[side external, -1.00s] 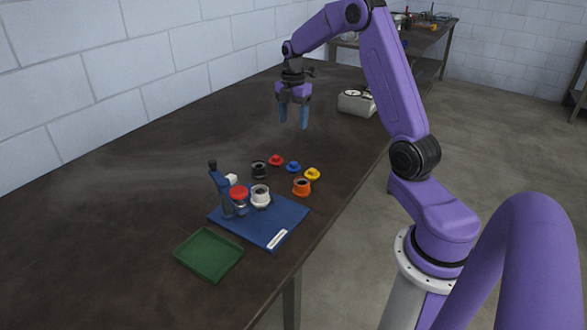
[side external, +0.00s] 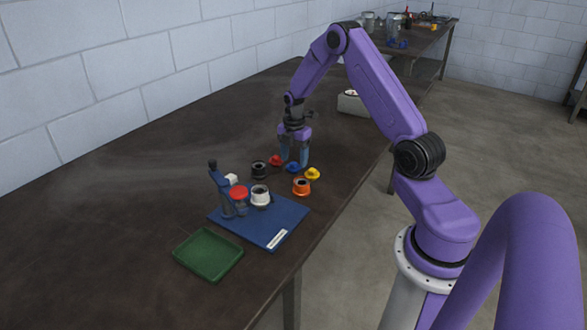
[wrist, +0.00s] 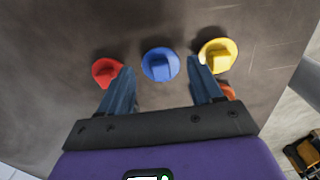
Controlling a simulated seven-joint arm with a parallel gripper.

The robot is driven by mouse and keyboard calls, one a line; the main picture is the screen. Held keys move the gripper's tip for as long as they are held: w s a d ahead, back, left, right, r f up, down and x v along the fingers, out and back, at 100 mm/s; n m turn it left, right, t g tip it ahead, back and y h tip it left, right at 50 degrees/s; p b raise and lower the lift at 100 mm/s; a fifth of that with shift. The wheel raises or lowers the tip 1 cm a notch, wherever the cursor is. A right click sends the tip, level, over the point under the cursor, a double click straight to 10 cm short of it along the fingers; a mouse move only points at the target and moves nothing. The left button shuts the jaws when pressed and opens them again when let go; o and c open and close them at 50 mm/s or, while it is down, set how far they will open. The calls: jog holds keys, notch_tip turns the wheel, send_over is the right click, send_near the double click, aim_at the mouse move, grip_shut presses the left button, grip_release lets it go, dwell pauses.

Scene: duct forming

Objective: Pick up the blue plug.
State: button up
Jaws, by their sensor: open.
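The blue plug (side external: 293,168) lies on the dark table between a red plug (side external: 276,160) and a yellow plug (side external: 313,173). My gripper (side external: 294,163) is low over the blue plug, its two blue-grey fingers apart and empty. In the wrist view the blue plug (wrist: 160,64) sits ahead of the gap between the fingertips of my gripper (wrist: 160,75), with nothing held. The red plug (wrist: 106,71) is just beyond the left fingertip, and the yellow plug (wrist: 217,55) is just beyond the right one.
A black ring (side external: 259,169) and an orange ring (side external: 301,187) stand nearby. A blue board (side external: 276,228) carries a clamp (side external: 222,187), a red-topped part (side external: 239,194) and a white ring (side external: 260,195). A green tray (side external: 208,255) lies in front. The table's left side is bare.

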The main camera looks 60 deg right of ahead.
jog(key=shift+f, duration=1.35)
jog(key=c, duration=0.8)
